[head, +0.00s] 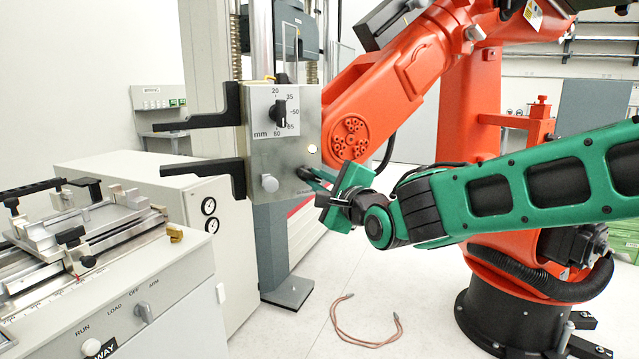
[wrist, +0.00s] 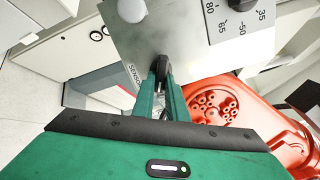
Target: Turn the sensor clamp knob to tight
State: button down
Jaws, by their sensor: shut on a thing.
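The sensor box (head: 262,150) is a grey metal housing with two black arms pointing left, mounted on a column. A small black knob (wrist: 160,68) sits at its edge, beside a partly hidden label that begins "SENSO". In the head view the knob (head: 309,171) is mostly behind my fingers. My green gripper (head: 322,180) reaches the box's lower right. It is shut on the black knob, with a green finger on each side in the wrist view (wrist: 162,90). The knob's pointer direction and any tight marking are hidden.
A dial (head: 279,112) marked in mm and a light round knob (head: 270,183) are on the same box face. A large orange robot arm (head: 400,75) stands close behind my gripper. A bench with a metal fixture (head: 80,235) is at left. A cable (head: 368,338) lies on the floor.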

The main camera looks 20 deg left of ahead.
jog(key=shift+w+d+f, duration=0.3)
jog(key=c, duration=1.8)
grip_release()
jog(key=shift+o, duration=0.2)
jog(key=shift+s+a+r, duration=0.15)
jog(key=v, duration=1)
jog(key=shift+s+d, duration=0.2)
jog(key=shift+d, duration=0.1)
